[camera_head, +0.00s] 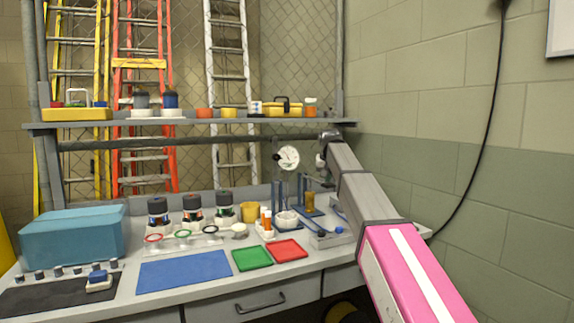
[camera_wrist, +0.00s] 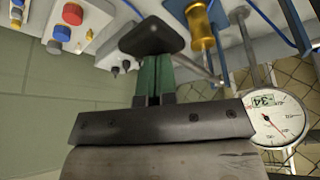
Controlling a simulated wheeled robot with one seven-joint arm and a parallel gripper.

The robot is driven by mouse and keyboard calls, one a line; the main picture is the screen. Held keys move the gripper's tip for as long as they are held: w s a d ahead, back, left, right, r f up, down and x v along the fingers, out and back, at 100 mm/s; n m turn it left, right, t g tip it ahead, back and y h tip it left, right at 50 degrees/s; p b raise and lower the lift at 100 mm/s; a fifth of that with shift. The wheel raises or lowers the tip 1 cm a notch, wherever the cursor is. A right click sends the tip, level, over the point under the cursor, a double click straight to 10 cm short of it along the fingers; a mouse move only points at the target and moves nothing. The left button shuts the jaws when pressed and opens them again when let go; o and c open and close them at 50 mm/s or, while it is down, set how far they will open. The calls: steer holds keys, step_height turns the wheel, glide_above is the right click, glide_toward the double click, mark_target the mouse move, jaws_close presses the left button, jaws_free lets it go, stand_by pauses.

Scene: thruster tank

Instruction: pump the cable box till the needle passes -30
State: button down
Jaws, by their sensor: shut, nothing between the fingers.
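The round white gauge (camera_head: 287,157) hangs under the shelf in the head view. In the wrist view the gauge (camera_wrist: 277,119) is large at the right edge, with a digital readout that looks like -34 and a thin red needle pointing to the lower right in that view. My gripper (camera_wrist: 153,60) has its green fingers shut and empty. A black knob-like handle (camera_wrist: 152,36) lies right at the fingertips; I cannot tell whether they touch it. In the head view my arm reaches to the back of the bench and hides the fingers. I cannot make out the cable box for certain.
A brass-coloured cylinder (camera_wrist: 199,26) and metal rods stand close beside the fingers. Small trays, green (camera_head: 252,258) and red (camera_head: 288,250), and a blue mat (camera_head: 184,270) lie in front. The shelf (camera_head: 230,120) runs above; a block wall stands right.

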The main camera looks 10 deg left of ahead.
step_height(320, 180, up, 7)
steer(key=shift+f, duration=0.1)
steer(key=shift+r, duration=0.2)
stand_by(0.5)
